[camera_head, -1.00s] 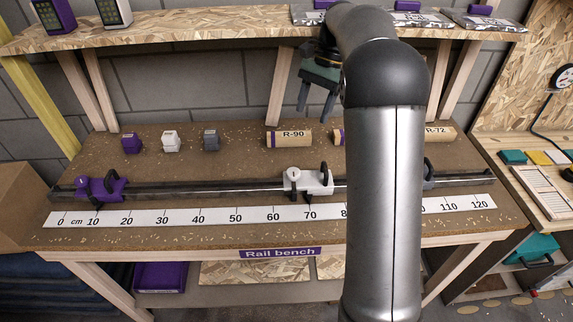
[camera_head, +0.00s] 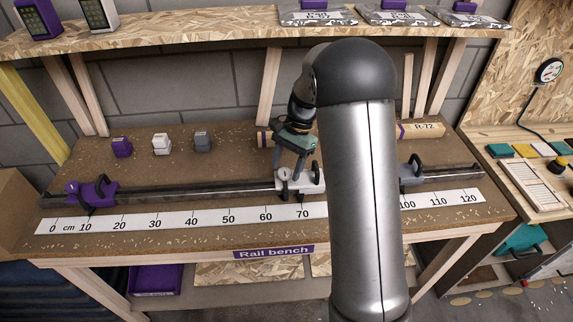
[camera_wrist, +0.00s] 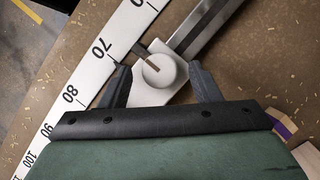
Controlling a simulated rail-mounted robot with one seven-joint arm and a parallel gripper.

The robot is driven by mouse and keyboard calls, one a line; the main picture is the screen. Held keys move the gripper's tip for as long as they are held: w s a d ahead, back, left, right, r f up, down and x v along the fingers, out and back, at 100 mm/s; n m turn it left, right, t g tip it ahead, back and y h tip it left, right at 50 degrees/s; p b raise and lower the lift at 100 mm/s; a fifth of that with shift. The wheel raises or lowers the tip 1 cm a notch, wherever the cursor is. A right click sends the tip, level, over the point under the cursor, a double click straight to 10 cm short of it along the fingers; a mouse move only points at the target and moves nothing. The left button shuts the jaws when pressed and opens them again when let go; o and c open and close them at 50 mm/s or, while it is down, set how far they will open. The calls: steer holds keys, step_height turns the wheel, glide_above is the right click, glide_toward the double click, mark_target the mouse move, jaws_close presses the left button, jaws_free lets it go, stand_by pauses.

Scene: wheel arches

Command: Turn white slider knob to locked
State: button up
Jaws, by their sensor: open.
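The white slider (camera_head: 313,183) sits on the dark rail near the 70 cm mark. In the wrist view its round white knob (camera_wrist: 158,71) lies between my gripper's two dark fingertips (camera_wrist: 159,72), with a visible gap on each side. The slider body (camera_wrist: 152,94) extends below the knob, partly behind my gripper. In the head view my gripper (camera_head: 288,172) is open and points down at the slider's left part, partly covering it. I cannot make out a lock marking on the knob.
A purple slider (camera_head: 92,190) is at the rail's left end and a dark grey one (camera_head: 411,174) is to the right. The ruler (camera_head: 180,219) runs along the front. A shelf (camera_head: 200,38) hangs above.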

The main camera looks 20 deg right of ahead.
steer(key=shift+a+f, duration=0.1)
steer(key=shift+f, duration=0.15)
steer(key=c, duration=1)
steer(key=shift+r+n, duration=0.1)
steer(key=shift+n, duration=0.3)
steer(key=n+g+h, duration=0.1)
steer(key=n, duration=0.1)
steer(key=shift+n+p, duration=0.3)
steer(key=shift+n, duration=0.1)
steer(key=shift+w+a+n+g+h, duration=0.15)
steer(key=shift+n+h, duration=0.25)
steer(key=shift+n, duration=0.7)
steer(key=shift+a+n+g+h, duration=0.15)
steer(key=shift+n+h, duration=0.25)
steer(key=shift+n, duration=0.7)
steer(key=shift+d, duration=0.1)
